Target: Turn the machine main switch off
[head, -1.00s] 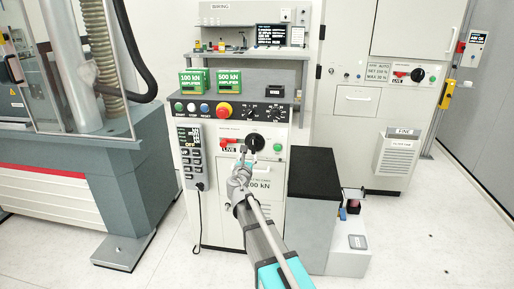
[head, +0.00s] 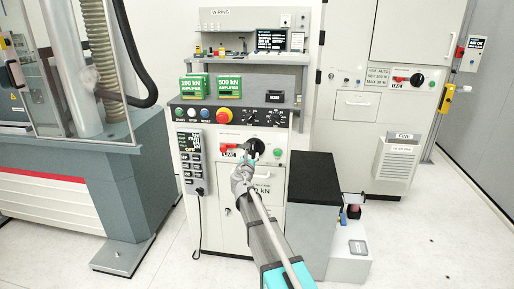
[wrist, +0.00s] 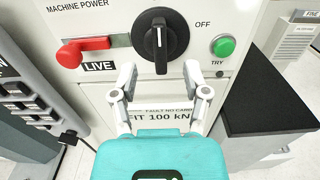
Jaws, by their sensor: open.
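The main switch is a black rotary knob (wrist: 160,40) on a white panel, under the words MACHINE POWER. Its white mark stands about upright, between a red lever (wrist: 82,50) by the LIVE label at left and the word OFF at right. In the head view the knob (head: 256,145) shows on the front of the cabinet. I cannot tell whether a fingertip touches the knob. In the head view my gripper (head: 246,160) is small and partly covers the panel.
A green TRY button (wrist: 223,46) sits right of the knob. A handset with keys (head: 190,160) hangs at left. A red stop button (head: 223,116) is above. A black-topped box (head: 313,180) stands at right. A similar switch (head: 416,78) is on the back cabinet.

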